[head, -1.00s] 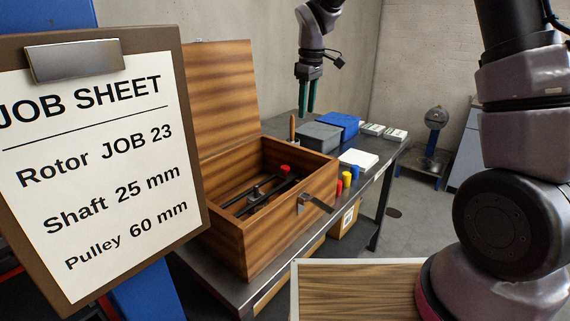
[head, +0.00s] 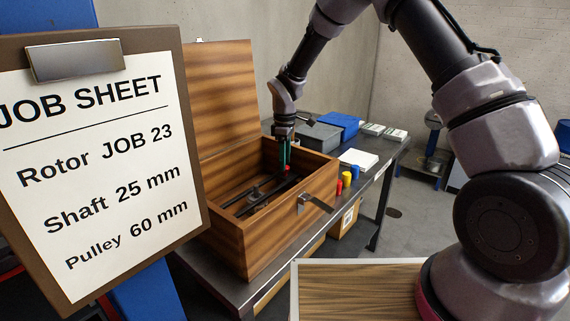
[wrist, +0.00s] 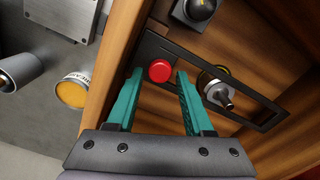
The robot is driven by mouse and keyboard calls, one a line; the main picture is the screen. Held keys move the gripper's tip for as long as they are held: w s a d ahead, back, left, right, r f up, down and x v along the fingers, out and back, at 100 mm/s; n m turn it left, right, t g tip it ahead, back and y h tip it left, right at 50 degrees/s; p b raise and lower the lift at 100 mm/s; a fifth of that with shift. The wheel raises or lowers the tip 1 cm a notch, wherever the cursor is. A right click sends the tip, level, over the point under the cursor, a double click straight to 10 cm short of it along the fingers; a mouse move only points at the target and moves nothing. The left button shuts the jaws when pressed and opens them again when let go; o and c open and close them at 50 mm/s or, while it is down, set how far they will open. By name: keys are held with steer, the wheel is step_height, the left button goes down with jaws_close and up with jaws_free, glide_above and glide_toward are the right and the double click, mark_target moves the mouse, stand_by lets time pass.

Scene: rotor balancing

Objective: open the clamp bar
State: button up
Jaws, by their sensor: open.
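The clamp bar (head: 236,204) is a dark slotted bar lying inside the open wooden box. It also shows in the wrist view (wrist: 262,113), with a red knob (wrist: 160,71) near one end. My gripper (head: 285,163) has green fingers and points down into the box over the knob end. In the wrist view my gripper (wrist: 160,76) is open, with its fingertips on either side of the red knob. I cannot tell whether they touch it. A metal fitting with a pin (wrist: 218,92) shows through the slot of the bar. The knob (head: 287,168) is partly hidden in the head view.
The wooden box (head: 285,232) stands on a metal bench, its lid (head: 222,95) raised. Its walls surround my fingers. Grey (head: 318,137) and blue (head: 337,124) cases sit behind, and red, yellow and blue pieces stand to the right. A job sheet (head: 95,170) fills the left.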

steer(key=shift+f, duration=0.7)
jaws_close()
stand_by(1.0)
